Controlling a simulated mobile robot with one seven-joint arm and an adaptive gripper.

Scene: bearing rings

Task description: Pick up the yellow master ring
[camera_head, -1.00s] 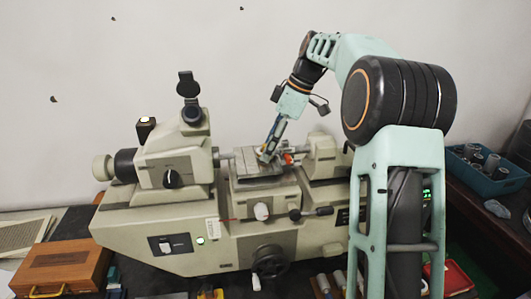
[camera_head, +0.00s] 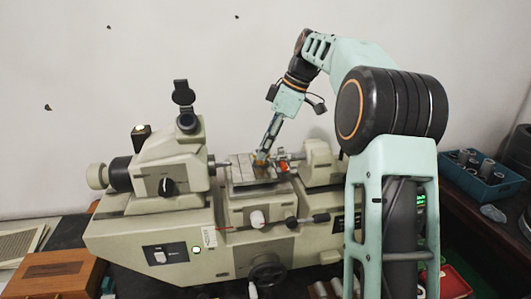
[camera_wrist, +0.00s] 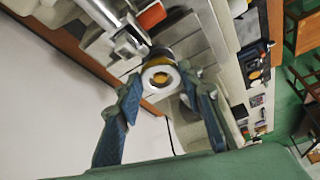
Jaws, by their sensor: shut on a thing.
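The yellow master ring (camera_wrist: 160,77) shows in the wrist view with a pale round face and a yellow rim and centre. It sits between the two blue fingertips of my gripper (camera_wrist: 161,84), which is shut on it. In the head view, my gripper (camera_head: 264,152) points down over the stage of the measuring machine. A small yellow patch of the ring (camera_head: 260,161) shows at the fingertips, low over the stage plate (camera_head: 240,172). I cannot tell whether the ring touches the plate.
The measuring machine (camera_head: 170,225) has a spindle left of the ring and a tailstock (camera_head: 318,160) to its right, both close. A blue bin (camera_head: 478,172) with several grey cylinders is at the right. A wooden box (camera_head: 52,272) is at the lower left.

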